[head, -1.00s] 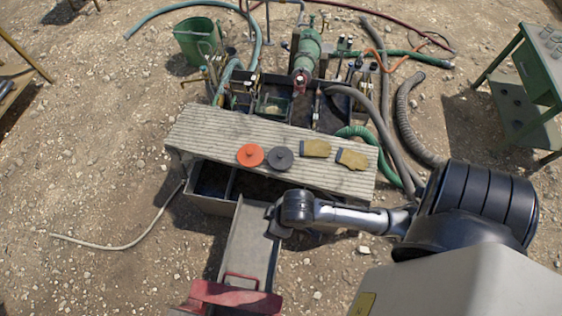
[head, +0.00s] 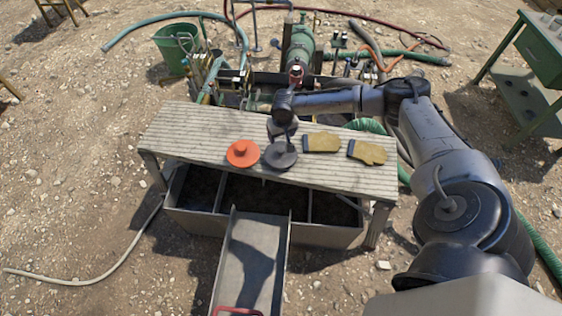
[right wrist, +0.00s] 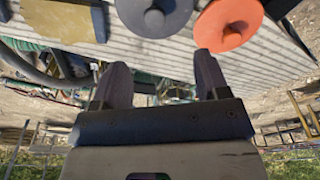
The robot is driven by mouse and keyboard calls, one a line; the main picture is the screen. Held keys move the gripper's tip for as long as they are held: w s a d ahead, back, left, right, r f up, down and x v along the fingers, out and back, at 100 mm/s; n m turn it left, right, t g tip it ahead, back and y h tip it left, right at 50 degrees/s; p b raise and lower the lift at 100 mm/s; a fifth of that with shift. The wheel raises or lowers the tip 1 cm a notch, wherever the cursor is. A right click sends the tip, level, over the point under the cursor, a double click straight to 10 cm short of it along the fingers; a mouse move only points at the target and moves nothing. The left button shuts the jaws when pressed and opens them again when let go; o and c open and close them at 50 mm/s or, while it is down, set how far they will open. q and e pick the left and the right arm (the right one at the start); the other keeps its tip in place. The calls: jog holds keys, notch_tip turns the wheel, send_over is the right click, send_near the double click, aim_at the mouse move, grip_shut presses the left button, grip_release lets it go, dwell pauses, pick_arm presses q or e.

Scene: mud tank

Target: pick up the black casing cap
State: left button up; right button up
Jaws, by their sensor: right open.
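The black casing cap (head: 281,156) is a dark round disc with a raised knob, lying on the ridged grey bench top (head: 180,130). In the right wrist view the black cap (right wrist: 152,14) is at the top, just beyond my open fingers. My right gripper (head: 286,137) is over the bench right behind the cap, and its fingers are hard to make out in the head view. In the right wrist view my right gripper (right wrist: 160,80) is open, with nothing between the fingers. My left gripper is in neither current view.
An orange cap (head: 242,153) lies close to the left of the black cap. Two tan gloves (head: 321,142) (head: 367,152) lie to the right. The tank (head: 190,222) and a metal chute (head: 252,255) are below the bench's front edge. Hoses and a green pump (head: 299,45) stand behind.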

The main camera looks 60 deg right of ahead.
jog(key=b, duration=0.3)
send_over(281, 149)
jog(key=shift+m, duration=0.3)
jog(key=f, duration=0.8)
jog(key=shift+s+a+f, duration=0.1)
jog(key=shift+s+a, duration=0.1)
jog(key=shift+w+d+f+b, duration=0.15)
jog(key=shift+f+b, duration=0.35)
jog(key=shift+f, duration=0.85)
jog(key=shift+w+d+f+b, duration=0.15)
jog(key=shift+f+b, duration=0.3)
jog(key=shift+f, duration=0.85)
jog(key=shift+a, duration=0.1)
jog(key=shift+c, duration=0.4)
jog(key=c, duration=1)
jog(key=shift+r, duration=0.1)
